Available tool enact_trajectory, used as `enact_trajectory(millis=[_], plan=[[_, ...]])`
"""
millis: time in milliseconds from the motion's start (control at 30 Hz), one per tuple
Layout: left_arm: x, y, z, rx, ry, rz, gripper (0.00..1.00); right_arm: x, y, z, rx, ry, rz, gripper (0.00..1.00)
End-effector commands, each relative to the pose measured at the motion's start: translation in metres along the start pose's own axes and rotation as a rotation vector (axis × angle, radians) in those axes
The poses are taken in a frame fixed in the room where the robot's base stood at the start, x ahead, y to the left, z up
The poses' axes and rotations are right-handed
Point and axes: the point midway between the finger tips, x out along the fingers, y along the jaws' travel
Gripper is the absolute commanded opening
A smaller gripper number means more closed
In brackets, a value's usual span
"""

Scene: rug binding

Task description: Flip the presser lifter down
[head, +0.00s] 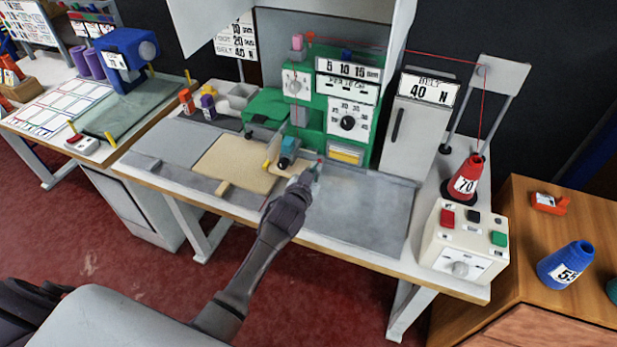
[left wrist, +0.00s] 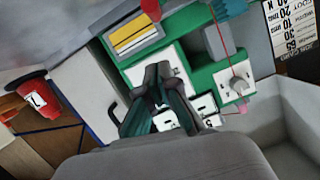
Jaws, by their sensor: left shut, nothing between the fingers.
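The green binding machine (head: 308,117) stands at the back of the table. A small red-tipped part (head: 320,163) shows low at its front, just beyond my left gripper (head: 312,176); it may be the presser lifter, but its shape and position are too small to tell. In the left wrist view a red knob (left wrist: 150,8) shows at the top edge, apart from the fingertips. My left gripper (left wrist: 158,72) is shut and empty, in front of the machine's green and white face. A teal block (head: 288,150) sits at the sewing spot, left of the gripper. My right gripper is out of view.
A beige rug piece (head: 235,165) lies left of the gripper. The grey tabletop (head: 365,210) to the right is clear. A red cone (head: 466,180) and a control box (head: 463,245) stand at the right end. A red thread runs above the machine.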

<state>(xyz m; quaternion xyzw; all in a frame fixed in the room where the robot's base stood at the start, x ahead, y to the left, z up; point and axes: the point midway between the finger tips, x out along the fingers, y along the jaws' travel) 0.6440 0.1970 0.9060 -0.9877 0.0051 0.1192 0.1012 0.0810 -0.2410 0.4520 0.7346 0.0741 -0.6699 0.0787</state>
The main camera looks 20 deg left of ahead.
Motion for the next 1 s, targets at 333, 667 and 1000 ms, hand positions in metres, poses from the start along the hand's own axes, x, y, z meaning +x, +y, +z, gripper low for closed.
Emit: enact_trajectory(millis=[333, 667, 1000], plan=[[-0.057, -0.001, -0.002, 0.000, 0.007, -0.001, 0.00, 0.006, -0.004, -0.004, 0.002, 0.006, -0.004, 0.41], [-0.063, -0.001, -0.003, 0.001, 0.008, -0.002, 0.00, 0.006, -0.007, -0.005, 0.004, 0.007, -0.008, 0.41], [-0.064, -0.001, -0.002, 0.000, 0.003, -0.002, 0.00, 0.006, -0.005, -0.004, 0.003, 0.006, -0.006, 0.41]])
